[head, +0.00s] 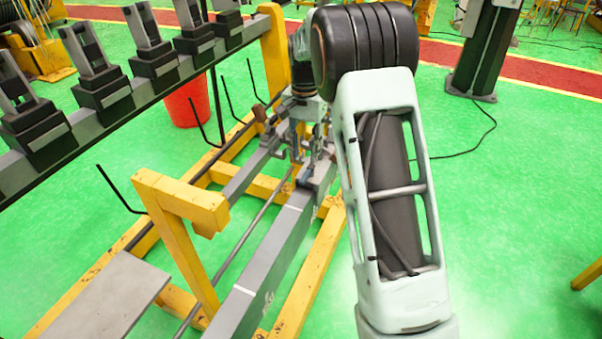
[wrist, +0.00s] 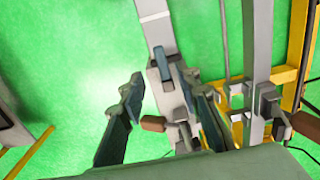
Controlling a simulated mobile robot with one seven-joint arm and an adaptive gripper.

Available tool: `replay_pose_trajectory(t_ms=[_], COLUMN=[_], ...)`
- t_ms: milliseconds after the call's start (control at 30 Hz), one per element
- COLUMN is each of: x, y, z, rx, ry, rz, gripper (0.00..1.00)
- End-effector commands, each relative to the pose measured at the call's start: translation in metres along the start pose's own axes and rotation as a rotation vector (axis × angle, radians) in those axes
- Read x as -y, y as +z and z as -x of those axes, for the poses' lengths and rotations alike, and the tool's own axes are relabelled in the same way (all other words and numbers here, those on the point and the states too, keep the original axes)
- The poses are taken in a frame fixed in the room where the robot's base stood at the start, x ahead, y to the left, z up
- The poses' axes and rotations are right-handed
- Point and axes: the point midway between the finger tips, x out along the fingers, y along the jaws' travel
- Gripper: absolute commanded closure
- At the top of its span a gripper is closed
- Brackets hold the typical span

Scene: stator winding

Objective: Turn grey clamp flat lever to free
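In the wrist view, my gripper (wrist: 165,112) is open, with its two dark blue-grey fingers spread apart and nothing held between them. A grey clamp (wrist: 170,95) sits on the end of a grey bar, beyond and between the fingertips. A small flat blue-grey piece, seemingly its lever (wrist: 160,64), stands up from the clamp, apart from the fingers. The clamp's near part is partly hidden by the right finger and gripper body. In the head view, my gripper (head: 306,150) is above the clamp area (head: 318,172) at the bar's far end; contact cannot be told there.
A second grey bar with a similar clamp (wrist: 266,103) stands close on the right in the wrist view. A yellow frame (head: 182,205) surrounds the bars. A rail with several black-and-grey blocks (head: 152,65) and hooked rods is at upper left, with a red bucket (head: 186,102) behind.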

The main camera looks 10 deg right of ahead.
Motion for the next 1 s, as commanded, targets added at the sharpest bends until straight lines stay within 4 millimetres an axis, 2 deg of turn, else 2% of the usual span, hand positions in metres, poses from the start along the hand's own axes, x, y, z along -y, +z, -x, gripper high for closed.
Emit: replay_pose_trajectory(t_ms=[200,400,567,800,1000], x=[0.0,0.001,0.001,0.001,0.001], y=[0.001,0.001,0.0,0.0,0.0], z=[-0.043,-0.069,-0.077,-0.078,-0.077], rx=[0.004,0.002,0.0,-0.001,0.0], ry=[0.001,0.0,-0.002,-0.002,-0.002], rz=[0.0,0.0,0.0,0.0,-0.001], gripper=[0.7,0.7,0.7,0.7,0.91])
